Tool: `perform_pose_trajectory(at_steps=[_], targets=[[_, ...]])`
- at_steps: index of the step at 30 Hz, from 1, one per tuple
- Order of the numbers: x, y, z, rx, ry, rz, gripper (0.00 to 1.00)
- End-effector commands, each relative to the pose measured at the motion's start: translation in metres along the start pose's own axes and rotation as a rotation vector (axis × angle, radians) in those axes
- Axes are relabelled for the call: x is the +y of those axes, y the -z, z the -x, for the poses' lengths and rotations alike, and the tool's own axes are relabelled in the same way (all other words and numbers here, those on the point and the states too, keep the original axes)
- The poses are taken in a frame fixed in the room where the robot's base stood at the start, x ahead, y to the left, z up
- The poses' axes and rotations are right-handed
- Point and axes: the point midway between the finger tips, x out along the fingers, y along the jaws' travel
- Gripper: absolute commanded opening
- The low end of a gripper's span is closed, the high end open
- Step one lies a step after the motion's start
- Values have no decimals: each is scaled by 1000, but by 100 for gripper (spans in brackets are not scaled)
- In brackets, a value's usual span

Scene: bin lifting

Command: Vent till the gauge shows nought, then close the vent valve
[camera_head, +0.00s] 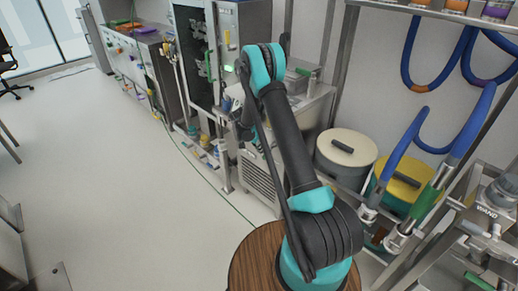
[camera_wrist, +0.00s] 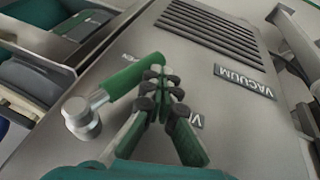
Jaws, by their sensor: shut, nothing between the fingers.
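In the wrist view, a valve with a green lever (camera_wrist: 126,80) and a round metal hub (camera_wrist: 84,118) sits on a grey metal panel (camera_wrist: 235,120). The lever points from the hub up and to the right, towards a small label that seems to read "OPEN". My gripper (camera_wrist: 160,76) is shut and empty, its fingertips right beside the lever's free end. I cannot tell whether they touch it. A label starting with "V" (camera_wrist: 195,119) is partly hidden behind my fingers. No gauge can be made out.
The panel carries a "VACUUM" label (camera_wrist: 243,80) and a slotted vent grille (camera_wrist: 212,30). In the head view, lidded drums (camera_head: 346,147) and a rack with blue hoses (camera_head: 436,80) stand at the right. A steel cabinet (camera_head: 245,28) stands behind. The floor (camera_head: 110,170) at left is clear.

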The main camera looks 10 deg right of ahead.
Motion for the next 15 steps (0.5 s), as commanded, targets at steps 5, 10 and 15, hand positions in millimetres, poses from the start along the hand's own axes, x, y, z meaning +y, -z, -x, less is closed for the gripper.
perform_pose_trajectory(at_steps=[5,10,15], targets=[[6,-3,-9,0,-1,-1,0],[9,-6,-14,0,-1,-1,0],[10,-7,-16,0,-1,0,0]])
